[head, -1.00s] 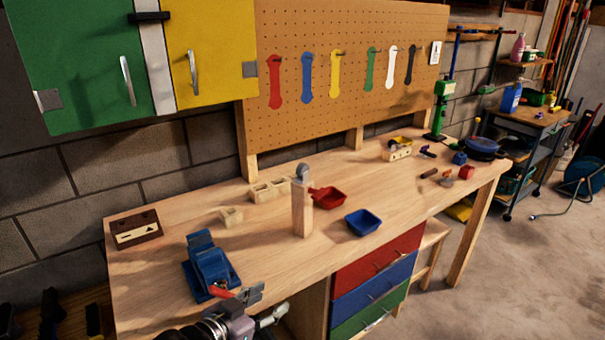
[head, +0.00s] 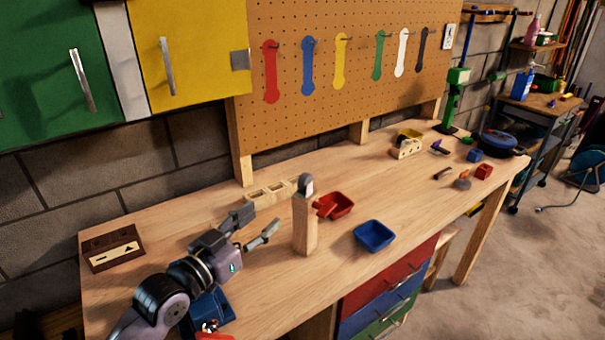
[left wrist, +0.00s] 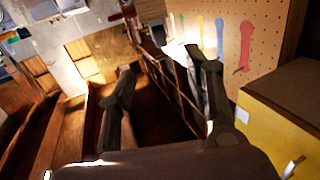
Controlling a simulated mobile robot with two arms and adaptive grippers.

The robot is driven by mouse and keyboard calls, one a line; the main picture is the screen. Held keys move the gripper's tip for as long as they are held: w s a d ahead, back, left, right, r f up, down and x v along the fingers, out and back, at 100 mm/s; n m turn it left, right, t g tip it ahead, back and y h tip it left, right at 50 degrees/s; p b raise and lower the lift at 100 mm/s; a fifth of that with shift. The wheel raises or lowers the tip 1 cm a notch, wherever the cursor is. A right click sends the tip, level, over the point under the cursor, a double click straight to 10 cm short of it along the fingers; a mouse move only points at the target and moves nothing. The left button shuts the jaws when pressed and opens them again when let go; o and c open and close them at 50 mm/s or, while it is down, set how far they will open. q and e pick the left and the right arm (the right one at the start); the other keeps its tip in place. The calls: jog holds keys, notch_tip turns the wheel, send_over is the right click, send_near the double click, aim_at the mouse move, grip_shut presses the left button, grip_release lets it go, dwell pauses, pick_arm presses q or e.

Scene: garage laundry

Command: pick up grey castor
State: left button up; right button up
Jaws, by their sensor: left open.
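A grey castor (head: 306,184) sits on top of an upright wooden post (head: 305,225) in the middle of the workbench (head: 270,285). My left gripper (head: 258,222) is open and empty, to the left of the post and below the castor's height in the picture. It is apart from both. In the left wrist view the two fingers of my left gripper (left wrist: 165,65) stand apart with nothing held. I cannot make out the castor in that view. My right gripper is not in view.
A red bin (head: 337,206) and a blue bin (head: 374,236) are right of the post. A brown box (head: 113,248) is at the left. A blue vise (head: 212,308) is partly hidden by my arm.

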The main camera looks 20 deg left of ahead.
pick_arm(q)
jog(key=p, duration=0.3)
send_near(301, 187)
jog(key=w+r, duration=0.1)
jog(key=w, duration=0.1)
jog(key=x, duration=0.3)
jog(key=shift+w+d+f, duration=0.1)
jog(key=shift+d+f, duration=0.05)
jog(key=shift+d, duration=0.15)
jog(key=shift+p+x, duration=0.35)
jog(key=shift+x, duration=0.45)
jog(key=shift+w+d+f, duration=0.1)
jog(key=shift+f, duration=0.05)
jog(key=shift+w, duration=0.25)
jog(key=p+x, duration=0.2)
jog(key=x, duration=0.2)
jog(key=shift+f, duration=0.1)
jog(key=shift+w, duration=0.3)
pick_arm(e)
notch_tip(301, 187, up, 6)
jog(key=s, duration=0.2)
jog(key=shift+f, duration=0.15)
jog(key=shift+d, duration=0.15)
